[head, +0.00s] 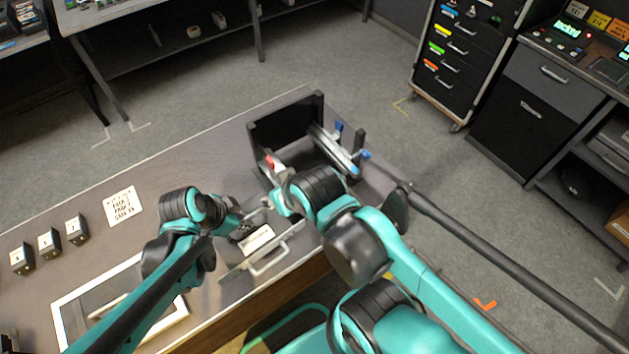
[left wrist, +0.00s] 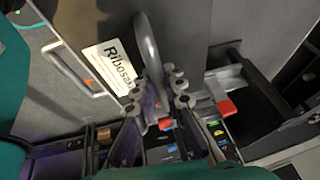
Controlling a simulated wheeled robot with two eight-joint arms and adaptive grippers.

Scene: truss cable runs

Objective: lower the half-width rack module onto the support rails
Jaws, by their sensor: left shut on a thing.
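The rack module is a dark box with a silver front panel (head: 275,250), a bar handle and a white label (head: 257,238). In the left wrist view its dark top (left wrist: 105,20) fills the upper left, with a grey loop handle (left wrist: 149,50) standing on it. My left gripper (head: 242,218) is shut on that loop; its fingers (left wrist: 162,95) lie either side of it. The black rack frame (head: 285,128) stands behind. A silver rail (head: 335,150) with blue clamps shows at its right. Whether the module touches the rails is hidden.
A white card (head: 123,205) and several small numbered blocks (head: 50,243) lie on the table's left. A white-framed panel (head: 70,310) lies near the front edge. A drawer cabinet (head: 465,55) stands beyond the table at right, with clear floor between.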

